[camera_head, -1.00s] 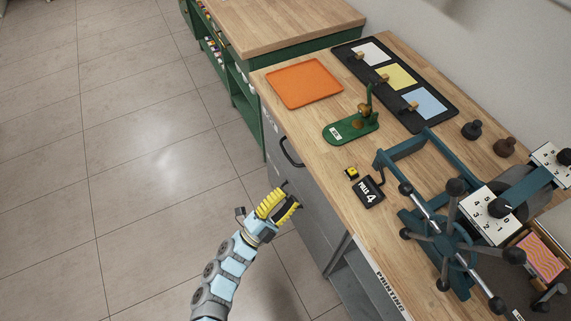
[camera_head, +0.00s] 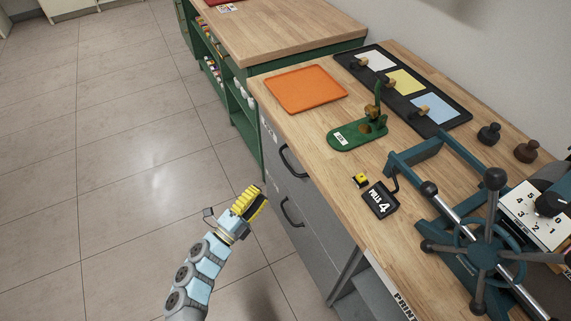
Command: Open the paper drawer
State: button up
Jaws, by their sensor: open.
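Two grey drawers are in the cabinet front below the wooden worktop. The upper drawer (camera_head: 312,190) has a black bar handle (camera_head: 292,161). The lower drawer (camera_head: 304,236) has a similar black handle (camera_head: 291,211). Both look shut. A small label sits near the upper drawer's far corner; its text is too small to read. My gripper (camera_head: 252,200), with yellow ribbed fingers, is open and empty. It is in the air to the left of the drawer fronts, apart from both handles, about level with the lower handle in the picture.
The worktop (camera_head: 330,150) carries an orange mat (camera_head: 305,92), a green hand tool (camera_head: 357,134), a black "PULLS 4" sign (camera_head: 381,200) and a blue press (camera_head: 485,240). A green-framed bench (camera_head: 280,30) stands beyond. The floor at left is clear.

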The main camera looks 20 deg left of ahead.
aim_at(285, 162)
jog(key=b+x, duration=0.2)
jog(key=x, duration=1)
jog(key=shift+w+d+r+b, duration=0.1)
jog(key=shift+w+b, duration=0.2)
grip_shut()
